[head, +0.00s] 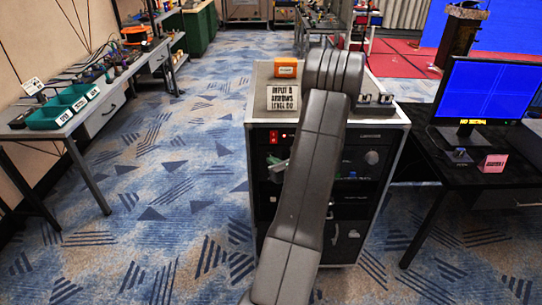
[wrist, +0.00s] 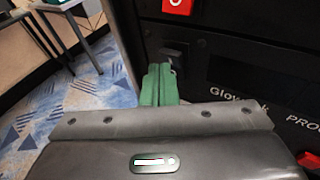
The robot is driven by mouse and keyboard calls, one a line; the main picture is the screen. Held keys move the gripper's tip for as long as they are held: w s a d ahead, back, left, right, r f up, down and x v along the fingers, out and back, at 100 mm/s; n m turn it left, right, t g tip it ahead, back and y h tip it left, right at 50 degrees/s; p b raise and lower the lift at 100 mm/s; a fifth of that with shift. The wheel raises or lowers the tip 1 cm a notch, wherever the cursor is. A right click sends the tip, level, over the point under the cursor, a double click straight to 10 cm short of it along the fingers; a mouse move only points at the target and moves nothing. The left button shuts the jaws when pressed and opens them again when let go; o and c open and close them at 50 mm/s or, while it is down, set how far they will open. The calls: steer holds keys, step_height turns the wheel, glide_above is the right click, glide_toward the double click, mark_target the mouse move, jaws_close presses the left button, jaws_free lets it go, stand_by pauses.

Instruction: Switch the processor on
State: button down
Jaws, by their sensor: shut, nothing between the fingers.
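The rack cabinet (head: 262,205) stands in the middle of the head view, with black panels on its front. In the wrist view a black panel (wrist: 235,70) carries partly hidden lettering reading "Glow…k PRO…", which looks like the processor. A small dark switch (wrist: 173,50) sits at its left end. My gripper (wrist: 160,70) is shut and empty, its green fingertips right at or just below that switch; I cannot tell whether they touch it. In the head view my gripper (head: 278,171) is at the cabinet's left front, partly hidden by my arm. The switch position is unclear.
A red square with a white mark (wrist: 179,5) is above the switch, and a red button (wrist: 309,160) is at lower right. An orange box (head: 286,68) and a sign (head: 284,98) stand on the cabinet. A monitor desk (head: 425,140) is close on the right; carpet is free on the left.

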steer(key=shift+w+r, duration=0.1)
steer(key=shift+w, duration=0.25)
stand_by(0.5)
stand_by(0.3)
steer(key=shift+s+f+b, duration=0.25)
steer(key=shift+s+b, duration=0.45)
steer(key=shift+s, duration=0.1)
steer(key=s+b, duration=0.1)
steer(key=s+f+b, duration=0.1)
steer(key=s, duration=0.1)
steer(key=s+b, duration=0.1)
steer(key=shift+s+f, duration=0.3)
steer(key=shift+s, duration=0.1)
